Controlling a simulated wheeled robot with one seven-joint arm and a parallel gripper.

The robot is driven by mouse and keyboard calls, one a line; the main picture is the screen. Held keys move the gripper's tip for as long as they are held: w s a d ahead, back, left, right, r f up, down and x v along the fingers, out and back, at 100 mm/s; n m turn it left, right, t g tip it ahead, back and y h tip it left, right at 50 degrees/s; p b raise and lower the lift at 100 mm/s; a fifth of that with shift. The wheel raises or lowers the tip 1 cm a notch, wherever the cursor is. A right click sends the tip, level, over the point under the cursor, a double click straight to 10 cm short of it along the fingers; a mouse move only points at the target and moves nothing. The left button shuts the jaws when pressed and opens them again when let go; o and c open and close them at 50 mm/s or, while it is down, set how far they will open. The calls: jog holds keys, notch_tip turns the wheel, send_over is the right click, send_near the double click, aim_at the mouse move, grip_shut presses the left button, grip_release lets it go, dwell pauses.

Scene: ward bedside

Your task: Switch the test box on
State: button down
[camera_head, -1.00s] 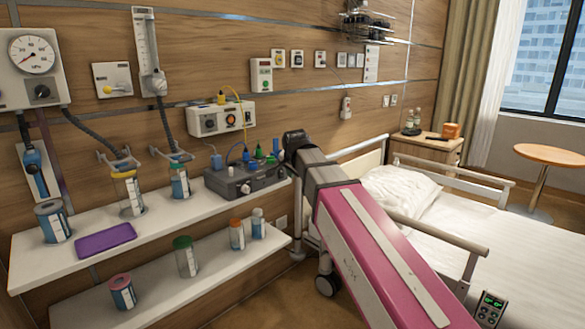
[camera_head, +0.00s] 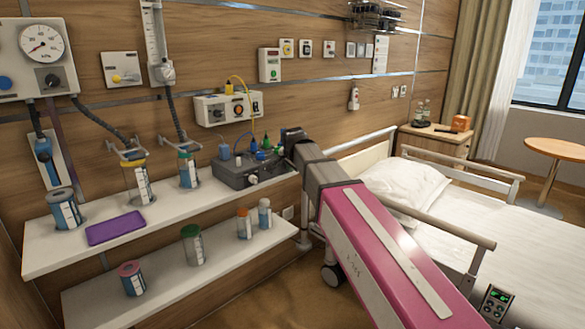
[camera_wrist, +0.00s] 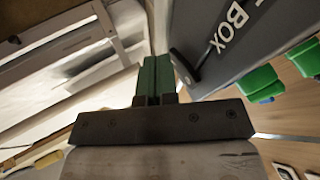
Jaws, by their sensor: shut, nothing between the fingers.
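The test box is most likely the dark grey unit (camera_head: 236,177) with blue and green plugs at the right end of the upper shelf. In the wrist view, a dark grey face (camera_wrist: 235,50) with white lettering "BOX" fills the upper right, with a black lever-like piece (camera_wrist: 185,68) at its near edge. My gripper (camera_wrist: 155,62) has its green fingers shut together and empty. Its tips are just left of that black piece; I cannot tell whether they touch. In the head view my arm's end is beside the box's right end, and the fingers are not clearly seen.
Green plugs (camera_wrist: 262,84) show right of my gripper. The upper shelf (camera_head: 60,250) holds a purple tray (camera_head: 115,227) and several jars. A wall unit (camera_head: 228,107) with a yellow lead hangs above the box. A bed (camera_head: 490,225) stands right, beside my arm.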

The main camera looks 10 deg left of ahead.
jog(key=shift+w+a+f, duration=0.1)
jog(key=shift+w+a, duration=0.05)
jog(key=shift+a, duration=0.1)
jog(key=shift+r, duration=0.85)
jog(key=shift+d, duration=0.1)
jog(key=s+d+r, duration=0.4)
jog(key=s+r, duration=0.3)
jog(key=s, duration=0.2)
jog(key=shift+d+r, duration=0.25)
jog(key=shift+d, duration=0.15)
jog(key=shift+w+a, duration=0.1)
